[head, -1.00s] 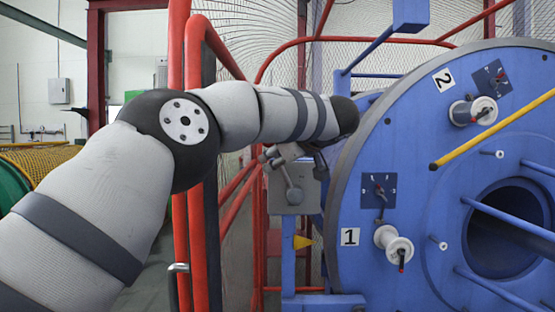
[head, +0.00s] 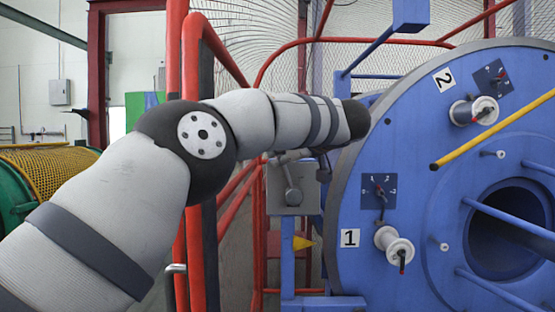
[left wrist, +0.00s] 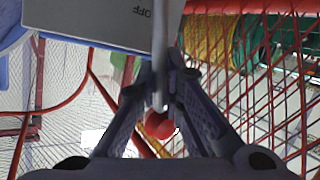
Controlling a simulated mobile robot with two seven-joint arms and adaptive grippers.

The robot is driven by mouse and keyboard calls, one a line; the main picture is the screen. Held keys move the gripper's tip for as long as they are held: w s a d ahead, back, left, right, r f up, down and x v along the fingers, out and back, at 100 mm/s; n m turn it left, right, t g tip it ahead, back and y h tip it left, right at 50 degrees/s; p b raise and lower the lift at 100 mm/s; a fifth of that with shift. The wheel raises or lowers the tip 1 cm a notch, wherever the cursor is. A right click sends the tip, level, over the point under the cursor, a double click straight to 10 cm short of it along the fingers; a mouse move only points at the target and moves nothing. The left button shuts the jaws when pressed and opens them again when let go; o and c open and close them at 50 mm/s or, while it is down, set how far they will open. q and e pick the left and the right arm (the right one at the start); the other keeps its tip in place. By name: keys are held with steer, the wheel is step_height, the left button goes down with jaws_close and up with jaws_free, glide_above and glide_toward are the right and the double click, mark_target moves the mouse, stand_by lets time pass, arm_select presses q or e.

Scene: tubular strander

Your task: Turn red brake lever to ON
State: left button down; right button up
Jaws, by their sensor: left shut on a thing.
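The brake lever shows in the left wrist view as a metal shaft ending in a red ball knob (left wrist: 158,125). My left gripper (left wrist: 160,100) has its two fingers closed around the lever near the knob. The shaft runs up the picture across a grey box (left wrist: 90,20), with an upside-down OFF label left of it. No ON mark is visible. In the head view the grey box (head: 283,204) stands on a blue post, with a grey pivot on its face. My left gripper (head: 290,157) is just above it, partly hidden by my arm; the red knob cannot be made out there.
The big blue strander disc (head: 350,205) with spools and dials stands right of the box. Red guard rails (head: 196,100) and wire mesh stand close beside my left arm. A yellow-wrapped green drum (head: 50,175) is at the far left.

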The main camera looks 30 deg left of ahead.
arm_select(q)
steer(key=w+d+m+y, duration=0.1)
steer(key=d+m+y+b, duration=0.1)
steer(key=w+d+m+y, duration=0.1)
steer(key=shift+w+d+f+m+b, duration=0.1)
steer(key=shift+w+d+m+b, duration=0.2)
steer(key=shift+d+m+b, duration=0.1)
steer(key=shift+w+d+f+m+t+y+b, duration=0.15)
steer(key=shift+w+d+m+t+y, duration=0.2)
steer(key=shift+d+m, duration=0.35)
steer(key=shift+w+d+f+m+t+y+b, duration=0.15)
steer(key=shift+w+d+m+y, duration=0.15)
steer(key=shift+d+m+y, duration=0.35)
arm_select(e)
steer(key=shift+g, duration=0.7)
steer(key=shift+s+f, duration=1.65)
steer(key=shift+s, duration=0.05)
arm_select(q)
steer(key=shift+a, duration=0.1)
steer(key=c, duration=1.7)
jaws_free()
steer(key=shift+r, duration=0.2)
